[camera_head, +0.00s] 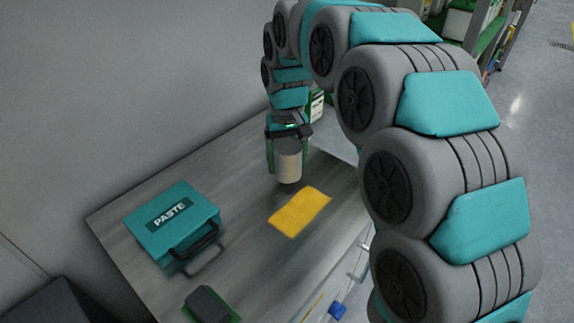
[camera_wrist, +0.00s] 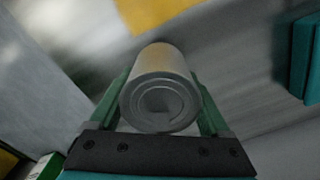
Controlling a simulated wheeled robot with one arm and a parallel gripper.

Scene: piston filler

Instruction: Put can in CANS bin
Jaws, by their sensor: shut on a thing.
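The can (camera_head: 288,164) is a pale grey-beige cylinder in the head view. My gripper (camera_head: 287,150) is shut on it, with a green finger on each side. The can hangs roughly upright over the grey worktop, and I cannot tell how far above it. In the wrist view the can (camera_wrist: 160,90) sits between the two green fingers of my gripper (camera_wrist: 162,100), its round end facing the camera. I cannot make out a CANS bin in either view.
A yellow cloth or mat (camera_head: 300,211) lies on the worktop (camera_head: 245,265) near the can. A teal case marked PASTE (camera_head: 165,225) stands at the left. A dark block on a green base (camera_head: 209,305) is at the front. A wall runs behind the worktop.

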